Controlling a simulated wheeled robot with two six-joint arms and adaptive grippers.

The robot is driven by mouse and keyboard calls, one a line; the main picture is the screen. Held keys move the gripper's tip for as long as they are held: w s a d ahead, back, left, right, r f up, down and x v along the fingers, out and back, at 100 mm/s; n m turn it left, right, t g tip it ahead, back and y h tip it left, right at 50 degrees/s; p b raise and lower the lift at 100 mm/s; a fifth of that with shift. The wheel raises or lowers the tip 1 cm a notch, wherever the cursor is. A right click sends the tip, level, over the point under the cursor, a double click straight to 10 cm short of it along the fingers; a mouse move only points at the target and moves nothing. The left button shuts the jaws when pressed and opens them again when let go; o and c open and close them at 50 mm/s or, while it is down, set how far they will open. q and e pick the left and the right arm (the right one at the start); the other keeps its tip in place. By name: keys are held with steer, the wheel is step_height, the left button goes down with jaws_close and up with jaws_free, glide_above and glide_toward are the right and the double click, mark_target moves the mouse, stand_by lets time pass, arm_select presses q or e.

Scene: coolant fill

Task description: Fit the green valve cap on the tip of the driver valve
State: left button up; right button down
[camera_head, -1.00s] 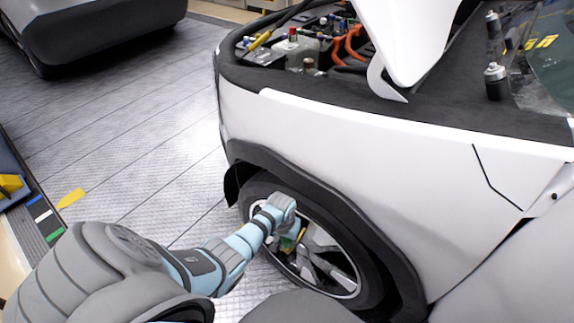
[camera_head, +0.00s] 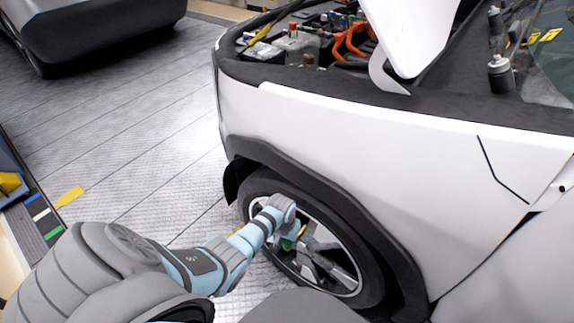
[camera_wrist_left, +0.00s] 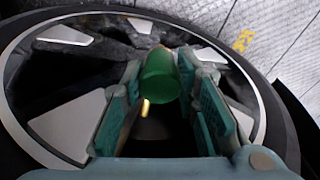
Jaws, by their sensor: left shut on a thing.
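The green valve cap (camera_wrist_left: 160,76) is between the fingers of my left gripper (camera_wrist_left: 162,88) in the left wrist view, and the gripper is shut on it. In the head view this gripper (camera_head: 291,241) is at the front wheel (camera_head: 345,279), with its fingers partly hidden by my wrist. A small brass-coloured stem (camera_wrist_left: 144,108), which looks like the driver valve, shows just below the cap in the left wrist view. I cannot tell whether cap and stem touch. My right gripper is not in view.
The white car body (camera_head: 360,140) and dark wheel arch (camera_head: 330,199) stand close above my left gripper. Wheel spokes (camera_wrist_left: 68,128) surround the fingers. The open engine bay (camera_head: 310,42) is above. The floor (camera_head: 130,140) to the left is mostly clear.

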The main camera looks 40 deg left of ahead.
arm_select(q)
steer(key=o, duration=0.8)
steer(key=shift+f, duration=0.1)
steer(key=r, duration=0.4)
steer(key=s+r, duration=0.1)
steer(key=r, duration=0.7)
steer(key=shift+s+d, duration=0.15)
steer(key=shift+s, duration=0.2)
steer(key=s+d+f+m+p, duration=0.1)
steer(key=s+f+p, duration=0.5)
steer(key=s+f, duration=1.05)
steer(key=s+d+f+m, duration=0.1)
steer(key=s, duration=0.5)
steer(key=s+d+f+p, duration=0.1)
steer(key=s+f, duration=0.1)
steer(key=s, duration=0.4)
steer(key=s+d+f+m+p, duration=0.1)
steer(key=s, duration=0.5)
steer(key=shift+s+d+f+m+g, duration=0.2)
steer(key=shift+d+m+g, duration=0.1)
steer(key=shift+d, duration=0.1)
